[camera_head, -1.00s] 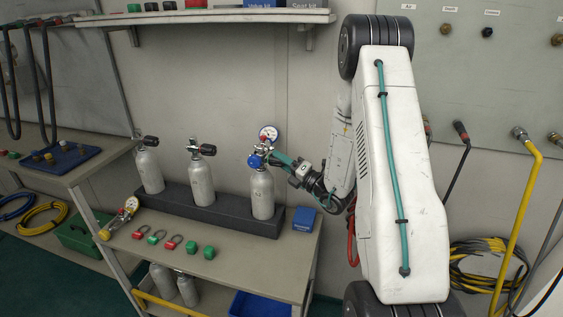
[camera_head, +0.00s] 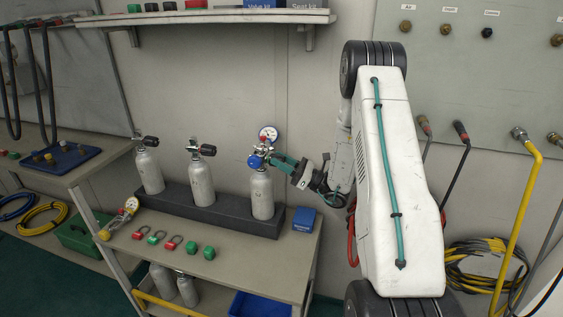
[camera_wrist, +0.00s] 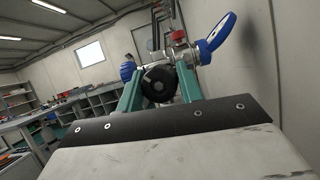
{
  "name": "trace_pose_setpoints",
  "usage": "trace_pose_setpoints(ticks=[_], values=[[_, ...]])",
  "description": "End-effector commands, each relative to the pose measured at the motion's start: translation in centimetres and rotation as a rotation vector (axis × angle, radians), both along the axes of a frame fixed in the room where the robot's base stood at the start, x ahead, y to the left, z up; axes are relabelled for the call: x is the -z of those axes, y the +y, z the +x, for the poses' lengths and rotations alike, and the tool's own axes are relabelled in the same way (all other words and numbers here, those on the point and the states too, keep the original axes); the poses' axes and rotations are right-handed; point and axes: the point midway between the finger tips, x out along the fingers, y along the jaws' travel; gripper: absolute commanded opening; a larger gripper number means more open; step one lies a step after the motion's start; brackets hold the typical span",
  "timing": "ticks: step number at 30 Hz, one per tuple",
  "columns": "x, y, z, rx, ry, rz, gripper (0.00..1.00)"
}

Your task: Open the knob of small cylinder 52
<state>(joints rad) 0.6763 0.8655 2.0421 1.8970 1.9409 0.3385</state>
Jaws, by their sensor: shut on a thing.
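Three grey small cylinders stand upright in a dark rack; I cannot read their numbers. The right cylinder (camera_head: 262,196) carries a valve with a blue part (camera_head: 254,161) and a round gauge (camera_head: 268,133). My gripper (camera_head: 274,159) reaches this valve from the right. In the wrist view a round black knob (camera_wrist: 158,83) sits between the teal fingers of my gripper (camera_wrist: 160,88), which are shut on it. The blue part (camera_wrist: 127,71) and the blue-rimmed gauge (camera_wrist: 216,37) show behind it. The middle cylinder (camera_head: 200,184) and left cylinder (camera_head: 150,171) have black knobs.
A blue box (camera_head: 304,219) stands just right of the rack (camera_head: 222,216). Red and green fittings and a second gauge (camera_head: 131,204) lie on the bench's front. A shelf (camera_head: 220,17) hangs above. Hoses hang from the panel (camera_head: 465,75) at right.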

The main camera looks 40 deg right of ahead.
Motion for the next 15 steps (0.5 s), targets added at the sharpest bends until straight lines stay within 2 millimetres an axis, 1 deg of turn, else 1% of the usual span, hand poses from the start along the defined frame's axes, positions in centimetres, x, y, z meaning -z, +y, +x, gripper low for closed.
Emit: trace_pose_setpoints(ticks=[15], values=[[0.12,0.02,-0.07,-0.001,-0.298,-0.385,0.14]])
